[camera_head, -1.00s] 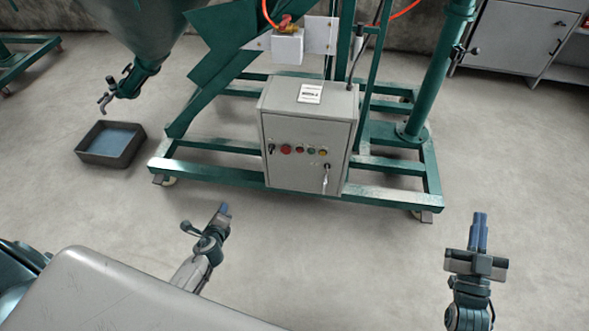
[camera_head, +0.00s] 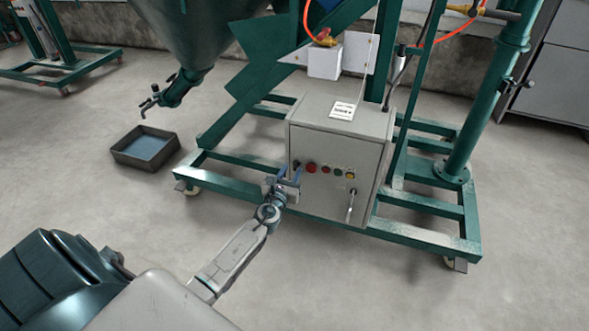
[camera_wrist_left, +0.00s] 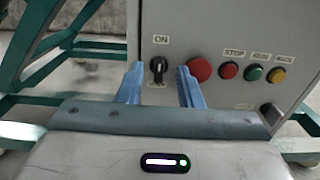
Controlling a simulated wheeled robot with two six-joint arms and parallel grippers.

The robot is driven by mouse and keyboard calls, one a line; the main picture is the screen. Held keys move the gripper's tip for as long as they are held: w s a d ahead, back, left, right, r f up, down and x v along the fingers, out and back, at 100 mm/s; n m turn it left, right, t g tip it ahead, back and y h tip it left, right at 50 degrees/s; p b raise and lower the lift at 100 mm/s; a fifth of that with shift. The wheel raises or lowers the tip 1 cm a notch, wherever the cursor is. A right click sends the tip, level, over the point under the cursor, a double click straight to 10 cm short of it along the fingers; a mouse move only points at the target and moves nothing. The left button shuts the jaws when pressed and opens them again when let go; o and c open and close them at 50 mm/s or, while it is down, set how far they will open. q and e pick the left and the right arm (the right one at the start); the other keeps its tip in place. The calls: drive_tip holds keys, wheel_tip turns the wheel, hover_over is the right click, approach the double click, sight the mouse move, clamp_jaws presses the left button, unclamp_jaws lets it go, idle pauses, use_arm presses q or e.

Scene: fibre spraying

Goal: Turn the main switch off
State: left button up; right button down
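The grey control box (camera_head: 330,160) stands on the green frame. Its main switch is a black rotary knob (camera_wrist_left: 158,68) with an "ON" label above it; the label below is partly hidden. In the wrist view the knob's grip looks close to upright. My left gripper (camera_head: 288,176) is at the left of the box's front panel. It also shows in the left wrist view (camera_wrist_left: 160,84), its blue fingers open on either side of the switch, apart from it. The switch is mostly hidden by the gripper in the head view. My right gripper is not in view.
A red button (camera_wrist_left: 201,69) sits just right of the right finger, with smaller red, green and yellow buttons beyond it. A key or handle (camera_head: 351,205) sticks out low on the panel. Green frame beams (camera_head: 235,170) run around the box. A dark tray (camera_head: 146,148) lies at left.

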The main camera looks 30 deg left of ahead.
sight(294, 166)
use_arm(q)
drive_tip(key=shift+x, duration=1.55)
clamp_jaws()
